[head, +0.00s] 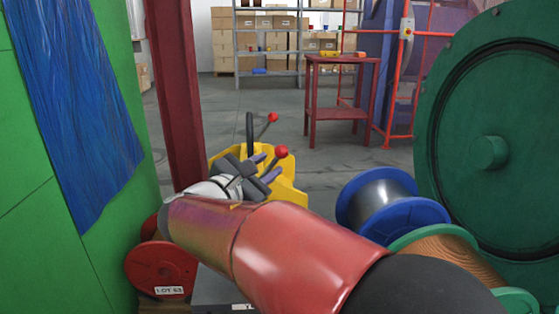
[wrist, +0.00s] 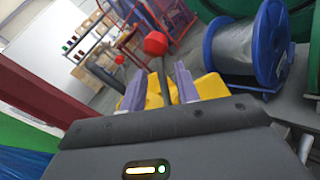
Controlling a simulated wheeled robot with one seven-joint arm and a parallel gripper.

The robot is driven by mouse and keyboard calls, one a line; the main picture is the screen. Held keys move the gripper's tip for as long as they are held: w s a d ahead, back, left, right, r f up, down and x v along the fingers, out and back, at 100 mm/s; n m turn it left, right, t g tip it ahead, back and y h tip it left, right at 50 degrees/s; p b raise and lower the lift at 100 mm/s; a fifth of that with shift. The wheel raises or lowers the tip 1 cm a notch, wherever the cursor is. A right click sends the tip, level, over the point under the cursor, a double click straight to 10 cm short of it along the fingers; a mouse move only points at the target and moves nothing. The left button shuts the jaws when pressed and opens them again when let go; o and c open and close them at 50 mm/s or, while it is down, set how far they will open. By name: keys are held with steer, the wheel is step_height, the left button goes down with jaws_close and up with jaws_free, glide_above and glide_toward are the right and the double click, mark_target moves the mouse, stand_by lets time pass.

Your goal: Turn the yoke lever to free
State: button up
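Two levers with red ball knobs rise from a yellow housing (head: 290,195). The nearer lever's red knob (head: 281,152) stands just by my gripper (head: 265,167). In the wrist view the nearer knob (wrist: 155,43) tops a dark rod that runs down between my gripper's two purple-grey fingers (wrist: 161,88). The fingers are apart, with a gap to the rod on each side as far as I can tell. The farther lever's knob (head: 273,117) is beyond my gripper and also shows in the wrist view (wrist: 119,59). The rod's foot is hidden. I cannot tell which is the yoke lever.
A blue-flanged spool (head: 423,218) and a copper-coloured wire spool (head: 447,254) stand right of my arm. A large green reel (head: 480,100) is at far right. A dark red post (head: 180,90) and green panel (head: 105,215) bound the left. A red table (head: 335,100) stands behind.

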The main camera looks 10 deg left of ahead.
steer(key=shift+x, duration=2.3)
steer(key=shift+c, duration=0.4)
jaws_close()
